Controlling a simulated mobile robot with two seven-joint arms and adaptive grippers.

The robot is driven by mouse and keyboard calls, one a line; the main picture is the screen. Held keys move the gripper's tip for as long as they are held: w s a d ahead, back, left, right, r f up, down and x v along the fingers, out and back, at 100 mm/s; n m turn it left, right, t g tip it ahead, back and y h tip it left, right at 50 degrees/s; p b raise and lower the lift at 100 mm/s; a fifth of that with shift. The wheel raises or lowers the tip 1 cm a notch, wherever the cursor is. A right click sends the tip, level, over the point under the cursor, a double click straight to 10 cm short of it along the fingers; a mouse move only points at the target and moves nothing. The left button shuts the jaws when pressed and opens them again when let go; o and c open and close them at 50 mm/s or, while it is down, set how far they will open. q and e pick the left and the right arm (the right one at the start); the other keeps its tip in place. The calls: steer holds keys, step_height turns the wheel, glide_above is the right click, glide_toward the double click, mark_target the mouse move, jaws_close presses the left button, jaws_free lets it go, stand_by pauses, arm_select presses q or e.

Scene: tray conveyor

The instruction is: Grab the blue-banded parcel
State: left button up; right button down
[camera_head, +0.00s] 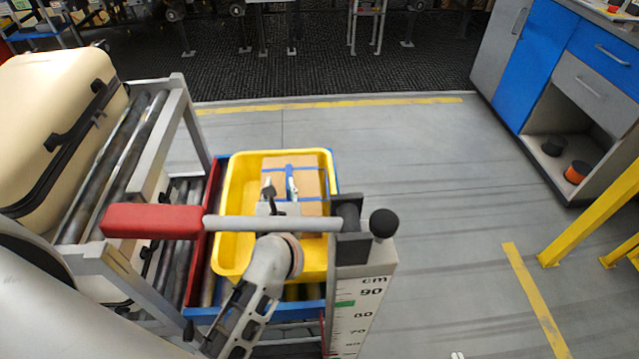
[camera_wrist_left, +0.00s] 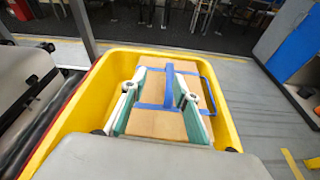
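The blue-banded parcel (camera_head: 309,183) is a brown cardboard box with blue straps, lying inside a yellow tray (camera_head: 327,158). In the left wrist view the parcel (camera_wrist_left: 150,123) has a raised blue band (camera_wrist_left: 169,86) across its middle. My left gripper (camera_head: 280,187) reaches down over the parcel. In the wrist view its two teal-padded fingers (camera_wrist_left: 164,98) stand apart, one on each side of the raised band, with visible gaps. I cannot tell whether the fingertips touch the box. A grey bar hides part of the parcel and gripper in the head view. My right gripper is not in view.
A grey bar with a red grip (camera_head: 152,221) crosses above the yellow tray. A measuring post (camera_head: 358,300) stands right of it. A roller conveyor (camera_head: 130,150) with a cream suitcase (camera_head: 50,120) is at left. Open floor lies to the right, before a blue-grey cabinet (camera_head: 548,60).

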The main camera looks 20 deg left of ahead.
mark_target(289, 174)
arm_select(q)
steer(key=shift+w+d+f+n, duration=0.4)
steer(key=shift+w, duration=0.05)
steer(key=shift+w+d+f+g, duration=0.1)
steer(key=shift+w+g, duration=0.2)
steer(key=shift+x, duration=1.1)
steer(key=w, duration=0.1)
steer(key=w+f, duration=0.1)
steer(key=w+a+f+b, duration=0.1)
steer(key=shift+w+f, duration=0.1)
steer(key=shift+w, duration=0.3)
steer(key=shift+w+a+f, duration=0.1)
steer(key=shift+w, duration=0.25)
jaws_close()
steer(key=shift+r, duration=0.2)
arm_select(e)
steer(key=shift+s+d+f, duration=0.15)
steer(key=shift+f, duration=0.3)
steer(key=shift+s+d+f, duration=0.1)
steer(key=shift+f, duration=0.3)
